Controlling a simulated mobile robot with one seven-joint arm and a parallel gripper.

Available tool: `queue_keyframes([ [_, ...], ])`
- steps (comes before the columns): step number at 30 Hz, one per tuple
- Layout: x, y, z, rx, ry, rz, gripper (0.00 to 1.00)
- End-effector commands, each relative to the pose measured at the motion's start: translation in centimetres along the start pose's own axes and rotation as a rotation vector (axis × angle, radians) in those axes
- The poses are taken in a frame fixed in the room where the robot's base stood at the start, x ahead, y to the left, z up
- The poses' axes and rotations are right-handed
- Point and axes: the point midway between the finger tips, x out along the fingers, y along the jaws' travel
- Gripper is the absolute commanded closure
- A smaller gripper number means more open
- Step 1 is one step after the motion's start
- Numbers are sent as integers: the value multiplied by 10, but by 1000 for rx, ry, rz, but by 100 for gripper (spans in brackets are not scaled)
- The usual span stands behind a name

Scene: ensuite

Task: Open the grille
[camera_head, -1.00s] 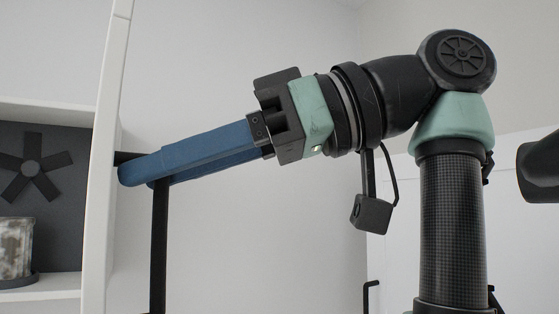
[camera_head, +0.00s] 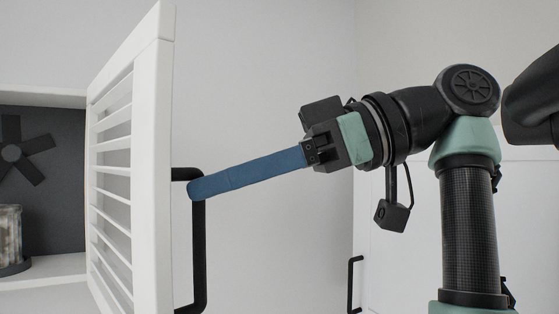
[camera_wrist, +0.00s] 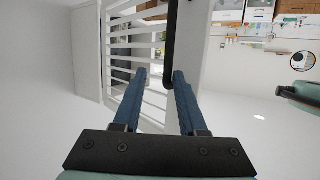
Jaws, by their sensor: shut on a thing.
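The grille (camera_head: 152,190) is a white slatted door at the left of the head view. It stands swung out from the cabinet, and its slats are seen at a slant. A black bar handle (camera_head: 199,250) is fixed to its face. My gripper (camera_head: 197,187) has long blue fingers that are shut on the handle near its upper end. In the wrist view my gripper (camera_wrist: 159,74) has one finger on each side of the handle (camera_wrist: 169,48), with the grille's slats (camera_wrist: 124,45) to the left. The exact finger contact is partly hidden.
The cabinet's interior (camera_head: 55,160) shows at the far left, with a dark fan-like object (camera_head: 20,150) and a jar (camera_head: 10,235) on a shelf (camera_head: 55,268). Another black handle (camera_head: 354,285) is at lower right on a white surface. Plain wall lies behind the arm.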

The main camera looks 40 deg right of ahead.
Motion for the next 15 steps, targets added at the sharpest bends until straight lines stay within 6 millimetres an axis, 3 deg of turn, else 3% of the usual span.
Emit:
queue_keyframes([
  [15, -28, 28, 4, 8, 7, 8, 73],
])
